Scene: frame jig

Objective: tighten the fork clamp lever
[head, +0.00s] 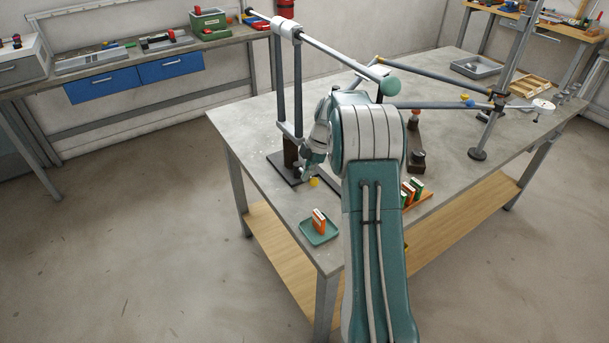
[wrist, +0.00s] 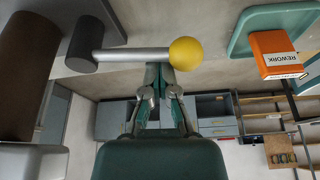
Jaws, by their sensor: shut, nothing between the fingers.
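The fork clamp lever is a silver bar (wrist: 128,54) with a yellow ball knob (wrist: 186,54). It runs sideways from a dark round pivot (wrist: 82,46) in the wrist view. In the head view only its yellow knob (head: 313,182) shows clearly, low beside the fork stand (head: 291,152). My gripper (wrist: 160,70) is shut and empty, its fingertips right at the bar near the knob. I cannot tell whether they touch it. In the head view my gripper (head: 305,174) is beside the stand, and my arm hides part of the frame.
The frame's tubes (head: 334,54) cross above. Boxes in a rack (head: 416,188) stand right of my arm.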

